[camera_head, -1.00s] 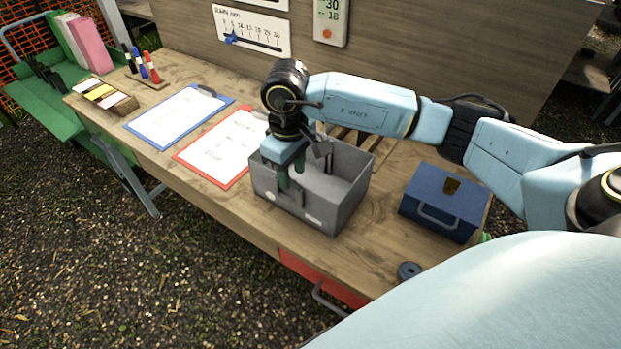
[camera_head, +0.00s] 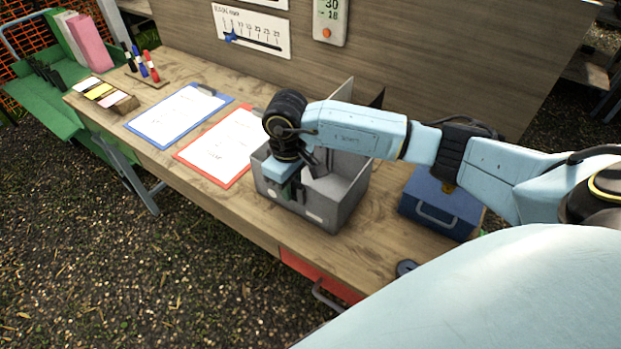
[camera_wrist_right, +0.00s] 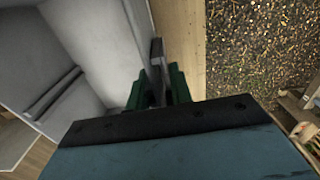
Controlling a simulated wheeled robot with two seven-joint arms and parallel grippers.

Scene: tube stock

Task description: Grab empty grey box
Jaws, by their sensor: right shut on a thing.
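The grey box (camera_head: 345,205) stands on the wooden table, open at the top. In the head view its visible inside looks empty, though my right arm hides part of it. My right gripper (camera_head: 290,190) points down at the box's front wall, near its left corner. In the right wrist view the two green fingers (camera_wrist_right: 160,88) straddle the thin wall of the grey box (camera_wrist_right: 95,45), shut on it. The box's inside lies on the left of that view. My left gripper is not in view.
A blue metal box (camera_head: 440,205) stands right of the grey box, under my right arm. A red clipboard (camera_head: 215,150) and a blue clipboard (camera_head: 180,118) lie to the left. A dark round object (camera_head: 406,268) lies near the front edge.

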